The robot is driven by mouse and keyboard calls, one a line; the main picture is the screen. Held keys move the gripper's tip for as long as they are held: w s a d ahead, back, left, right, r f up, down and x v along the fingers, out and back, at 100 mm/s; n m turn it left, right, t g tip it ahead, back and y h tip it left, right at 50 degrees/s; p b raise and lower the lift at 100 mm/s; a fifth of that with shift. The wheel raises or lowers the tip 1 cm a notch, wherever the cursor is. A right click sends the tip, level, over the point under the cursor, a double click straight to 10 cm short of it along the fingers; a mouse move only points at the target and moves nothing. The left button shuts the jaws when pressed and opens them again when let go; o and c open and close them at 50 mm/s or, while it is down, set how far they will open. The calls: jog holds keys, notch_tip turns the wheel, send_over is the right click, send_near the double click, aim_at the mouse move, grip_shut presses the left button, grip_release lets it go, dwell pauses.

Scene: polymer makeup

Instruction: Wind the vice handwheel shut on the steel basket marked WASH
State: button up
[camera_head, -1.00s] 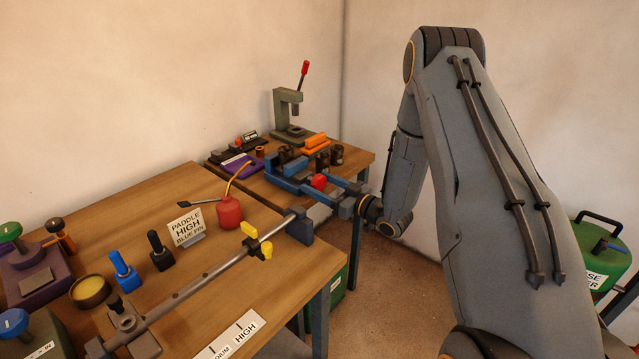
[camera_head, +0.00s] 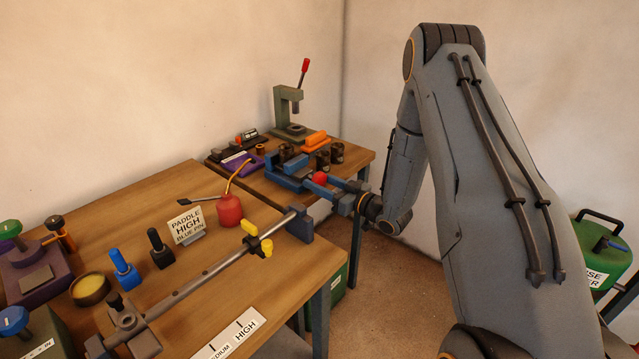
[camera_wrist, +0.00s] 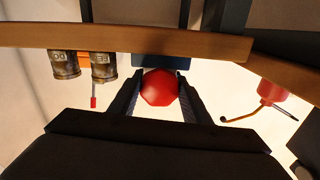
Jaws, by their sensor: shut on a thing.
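The blue vice (camera_head: 285,181) sits at the near edge of the far bench. Its red handwheel knob (camera_head: 320,178) faces my arm. My gripper (camera_wrist: 160,82) is shut on this red knob, which also shows between the two fingers in the wrist view (camera_wrist: 159,88). Dark round containers stand by the vice, one (camera_head: 323,161) behind the knob and another (camera_head: 337,152) to its right. Two of them, labelled, show at the left in the wrist view (camera_wrist: 104,67). I cannot read a WASH mark, nor tell how the vice jaws stand.
A green press (camera_head: 286,108) with a red-tipped lever stands behind. An orange block (camera_head: 316,138) lies near it. The near bench holds a red oil can (camera_head: 229,210), a PADDLE HIGH sign (camera_head: 188,224) and a long steel bar (camera_head: 205,277). A green can (camera_head: 599,245) stands at right.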

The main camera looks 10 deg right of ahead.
jog(key=o, duration=1)
jog(key=shift+b+v, duration=0.9)
jog(key=shift+v, duration=3.05)
